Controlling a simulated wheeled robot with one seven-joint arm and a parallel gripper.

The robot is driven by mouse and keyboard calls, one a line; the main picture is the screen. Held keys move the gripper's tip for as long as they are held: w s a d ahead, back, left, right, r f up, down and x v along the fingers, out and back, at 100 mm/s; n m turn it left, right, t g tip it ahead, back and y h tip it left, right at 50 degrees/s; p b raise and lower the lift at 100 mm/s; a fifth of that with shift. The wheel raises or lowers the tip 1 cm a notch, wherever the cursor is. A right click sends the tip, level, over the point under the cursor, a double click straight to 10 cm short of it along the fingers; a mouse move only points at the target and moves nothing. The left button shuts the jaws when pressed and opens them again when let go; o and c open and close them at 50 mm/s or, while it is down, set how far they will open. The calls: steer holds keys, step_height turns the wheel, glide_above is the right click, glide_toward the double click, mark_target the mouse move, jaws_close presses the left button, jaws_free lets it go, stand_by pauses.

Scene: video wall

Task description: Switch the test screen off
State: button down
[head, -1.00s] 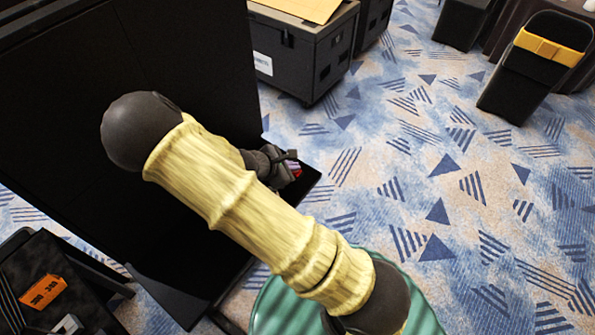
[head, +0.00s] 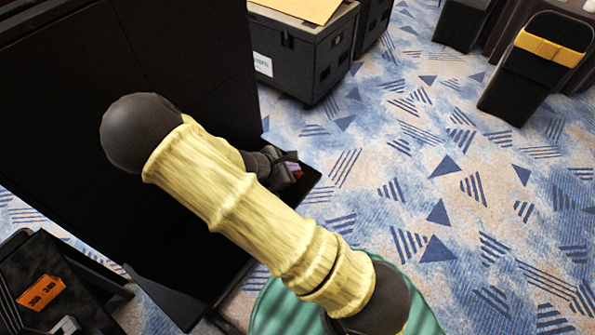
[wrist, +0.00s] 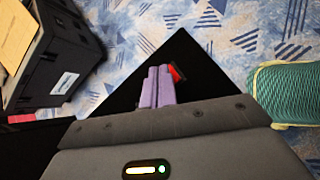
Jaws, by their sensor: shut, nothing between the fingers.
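The test screen (head: 60,110) is the large black panel filling the left of the head view. Its lit face does not show. A flat black base plate (wrist: 130,100) lies on the carpet beside it. My gripper (head: 294,167) is at the screen's right edge, mostly behind my arm in the head view. In the wrist view its two purple fingers (wrist: 157,72) are shut together and empty. A small red and black piece (wrist: 177,73) shows right beside the fingertips; I cannot tell whether they touch it or whether it is a switch.
A black flight case (head: 300,55) with a board on top stands behind the screen. A black case with an orange label (head: 43,291) is at the lower left. A black chair-like item with a yellow band (head: 545,50) is at the upper right. The patterned carpet at right is clear.

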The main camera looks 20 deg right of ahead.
steer(key=shift+r, duration=0.1)
steer(key=shift+w+a+r+p, duration=0.15)
steer(key=shift+w+r+p, duration=0.05)
steer(key=shift+r+p, duration=0.55)
steer(key=r+p, duration=0.3)
steer(key=w+a+r+p, duration=0.1)
steer(key=p, duration=0.1)
steer(key=shift+w+r, duration=0.1)
steer(key=shift+r, duration=0.25)
steer(key=shift+d, duration=0.1)
